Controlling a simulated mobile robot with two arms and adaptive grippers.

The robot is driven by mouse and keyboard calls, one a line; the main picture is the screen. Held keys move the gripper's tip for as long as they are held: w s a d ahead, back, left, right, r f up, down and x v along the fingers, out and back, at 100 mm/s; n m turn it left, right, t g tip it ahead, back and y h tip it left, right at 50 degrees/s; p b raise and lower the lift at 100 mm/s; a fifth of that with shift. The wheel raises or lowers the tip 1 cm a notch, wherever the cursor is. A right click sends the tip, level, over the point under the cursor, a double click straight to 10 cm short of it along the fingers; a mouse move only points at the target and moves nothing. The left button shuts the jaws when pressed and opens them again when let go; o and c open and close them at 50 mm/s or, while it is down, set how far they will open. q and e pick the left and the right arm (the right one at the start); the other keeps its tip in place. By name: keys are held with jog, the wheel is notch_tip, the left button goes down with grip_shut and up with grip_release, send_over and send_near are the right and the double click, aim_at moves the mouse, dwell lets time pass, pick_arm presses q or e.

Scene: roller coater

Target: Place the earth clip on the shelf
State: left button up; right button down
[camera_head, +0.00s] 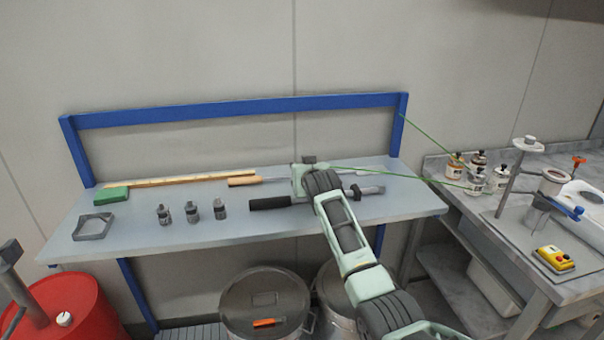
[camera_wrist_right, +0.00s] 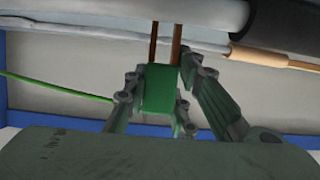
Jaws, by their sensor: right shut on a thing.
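My right gripper (camera_head: 308,172) reaches over the grey shelf (camera_head: 235,232) with the blue frame, at its middle right part. In the right wrist view my right gripper (camera_wrist_right: 160,95) is shut on the earth clip (camera_wrist_right: 159,88), a green block with two copper-coloured prongs pointing away from me. The clip is mostly hidden in the head view. A green cable (camera_head: 410,174) runs from the gripper to the right; it also shows in the right wrist view (camera_wrist_right: 60,88). I cannot tell whether the clip touches the shelf. My left gripper is not in view.
A black-handled metal tool (camera_head: 270,203) lies right beside the gripper. The shelf's front middle is clear. A cluttered bench (camera_head: 500,240) stands right.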

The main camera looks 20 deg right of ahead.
jog(key=c, duration=1.5)
grip_release()
jog(key=shift+f, duration=0.15)
jog(key=shift+s+r, duration=0.1)
jog(key=shift+r, duration=0.15)
jog(key=b+v, duration=0.1)
jog(key=v, duration=1)
jog(key=shift+s+r, duration=0.25)
jog(key=shift+s, duration=0.1)
